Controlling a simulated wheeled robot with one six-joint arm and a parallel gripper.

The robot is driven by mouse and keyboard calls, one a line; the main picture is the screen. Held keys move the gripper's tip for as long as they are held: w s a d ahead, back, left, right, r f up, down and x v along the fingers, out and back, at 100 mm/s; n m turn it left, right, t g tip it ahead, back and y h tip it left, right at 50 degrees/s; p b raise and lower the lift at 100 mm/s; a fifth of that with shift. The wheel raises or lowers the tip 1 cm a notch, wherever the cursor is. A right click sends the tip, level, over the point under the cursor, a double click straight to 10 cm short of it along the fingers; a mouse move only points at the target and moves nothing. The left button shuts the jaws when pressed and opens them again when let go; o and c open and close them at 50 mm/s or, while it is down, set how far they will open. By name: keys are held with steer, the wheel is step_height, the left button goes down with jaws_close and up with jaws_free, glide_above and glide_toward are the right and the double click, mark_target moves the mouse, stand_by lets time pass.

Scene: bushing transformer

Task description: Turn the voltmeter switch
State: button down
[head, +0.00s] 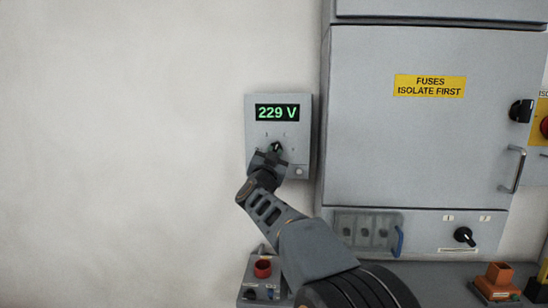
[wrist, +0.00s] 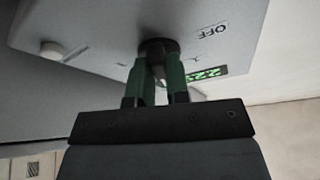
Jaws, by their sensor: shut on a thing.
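The voltmeter (head: 301,110) is a small grey box on the wall, left of the large cabinet. Its green display (head: 277,113) reads 229 V in the head view. Its black switch knob (head: 276,147) sits below the display, with small marks around it. My gripper (head: 268,160) reaches the knob from below. In the wrist view my gripper (wrist: 160,75) has its two green-sided fingers closed on the dark knob (wrist: 157,47). The word OFF shows on the panel beside it. The knob's pointing direction is mostly hidden by the fingers.
The grey fuse cabinet (head: 420,140) with a yellow label stands to the right. A control box with a red button (head: 263,268) lies below, left of my arm. An orange part (head: 498,273) stands at the lower right. The wall on the left is bare.

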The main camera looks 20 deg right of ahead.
steer(key=shift+r+m+g+h, duration=0.1)
steer(key=shift+m+g+h, duration=0.3)
steer(key=shift+m, duration=0.8)
steer(key=c, duration=1.1)
jaws_free()
steer(key=b+v, duration=0.3)
steer(key=v, duration=1)
steer(key=shift+s+a, duration=0.25)
steer(key=shift+a, duration=0.05)
steer(key=shift+w, duration=0.1)
